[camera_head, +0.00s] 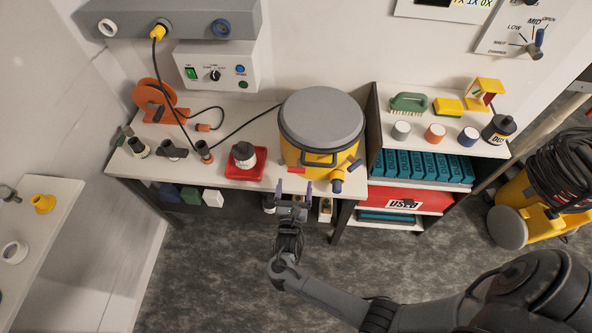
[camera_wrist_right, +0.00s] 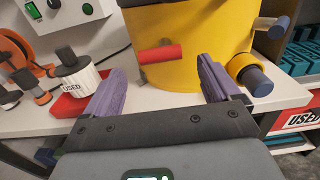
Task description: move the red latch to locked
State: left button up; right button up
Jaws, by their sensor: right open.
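The red latch (camera_wrist_right: 160,54) is a short red bar on the front of the yellow drum (camera_wrist_right: 192,30), lying nearly level in the right wrist view. In the head view the latch (camera_head: 299,169) is a small red spot low on the drum's front, under the dark grey lid (camera_head: 321,118). My right gripper (camera_head: 293,188) is open and empty in front of the drum. In the right wrist view its purple fingers (camera_wrist_right: 160,68) stand on either side of the latch, apparently short of it. My left gripper is not in view.
A blue-capped outlet (camera_wrist_right: 253,79) sticks out of the drum to the right of the latch. A white "USED" canister (camera_wrist_right: 78,72) in a red tray (camera_head: 245,166) stands to the left. A shelf unit (camera_head: 372,150) stands right of the drum. The floor in front is open.

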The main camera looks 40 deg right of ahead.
aim_at(296, 172)
jog(key=b+x, duration=0.1)
jog(key=x, duration=0.6)
jog(key=shift+c, duration=0.6)
jog(key=c, duration=0.8)
jog(key=shift+c, duration=0.2)
